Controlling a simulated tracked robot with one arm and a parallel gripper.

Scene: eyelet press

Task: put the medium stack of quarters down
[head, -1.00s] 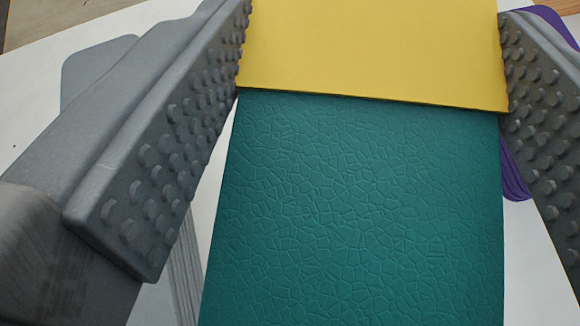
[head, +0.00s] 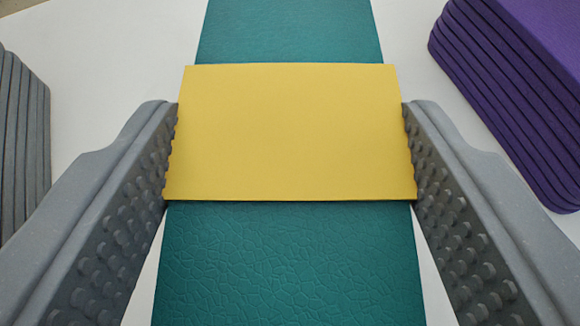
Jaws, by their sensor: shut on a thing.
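The medium stack of quarters (head: 290,265) is teal with a cracked-leather grain, and a plain yellow band (head: 290,130) lies across its middle. Teal shows beyond the band at the far and near ends. My gripper (head: 290,150) is shut on the stack, with one studded grey finger against each side edge of the yellow band. The stack's underside is hidden, so I cannot tell whether it touches the white surface below.
A white surface (head: 110,65) spreads below. A purple layered stack (head: 510,90) lies at the right, and a grey layered stack (head: 22,140) at the left edge. White surface shows between each of them and the teal stack.

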